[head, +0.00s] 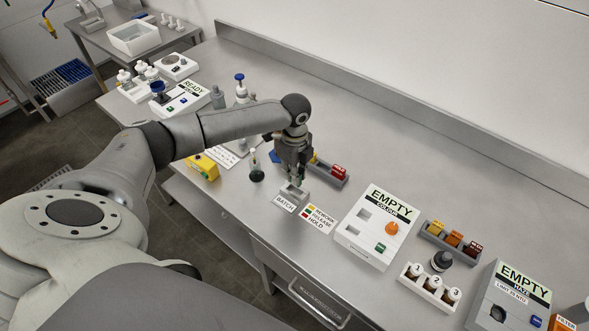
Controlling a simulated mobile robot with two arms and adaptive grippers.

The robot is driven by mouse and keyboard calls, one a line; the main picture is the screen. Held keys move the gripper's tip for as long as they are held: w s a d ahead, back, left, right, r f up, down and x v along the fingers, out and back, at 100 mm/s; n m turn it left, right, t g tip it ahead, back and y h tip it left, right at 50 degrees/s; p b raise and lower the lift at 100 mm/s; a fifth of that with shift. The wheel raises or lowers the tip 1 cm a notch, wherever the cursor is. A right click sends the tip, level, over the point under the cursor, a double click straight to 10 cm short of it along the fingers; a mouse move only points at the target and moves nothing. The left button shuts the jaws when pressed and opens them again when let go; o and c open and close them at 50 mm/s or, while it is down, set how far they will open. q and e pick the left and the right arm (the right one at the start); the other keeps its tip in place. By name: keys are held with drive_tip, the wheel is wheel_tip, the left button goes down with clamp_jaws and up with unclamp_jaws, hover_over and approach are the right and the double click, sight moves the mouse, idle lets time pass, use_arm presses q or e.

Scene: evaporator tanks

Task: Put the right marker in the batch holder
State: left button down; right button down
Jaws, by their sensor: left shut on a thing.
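My left gripper (292,183) is over the grey batch holder (292,194), fingers pointing down. It is shut on a small marker that is mostly hidden by the fingers; its colour looks dark green but is hard to tell. I cannot tell whether the marker touches the holder. A label reading BATCH (285,203) is on the holder's front. Behind the gripper is a grey marker rack (325,174) with a red marker (339,172) at its right end and a yellow marker partly hidden by the gripper. My right gripper is not in view.
A colour-key card (317,218) lists rework, release and hold. To its right stands the white colour unit (377,228) reading EMPTY. A dark-based flask (256,172) and a yellow block (202,166) stand left of the gripper. The counter behind the rack is clear.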

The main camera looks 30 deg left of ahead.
use_arm(q)
drive_tip(key=shift+f+b, duration=0.5)
drive_tip(key=shift+f, duration=0.85)
drive_tip(key=shift+f+b, duration=0.65)
drive_tip(key=shift+f, duration=0.6)
drive_tip(key=c, duration=1.4)
unclamp_jaws()
drive_tip(key=shift+o, duration=0.2)
drive_tip(key=shift+r, duration=0.1)
wheel_tip(320, 180, up, 12)
drive_tip(key=shift+f, duration=0.1)
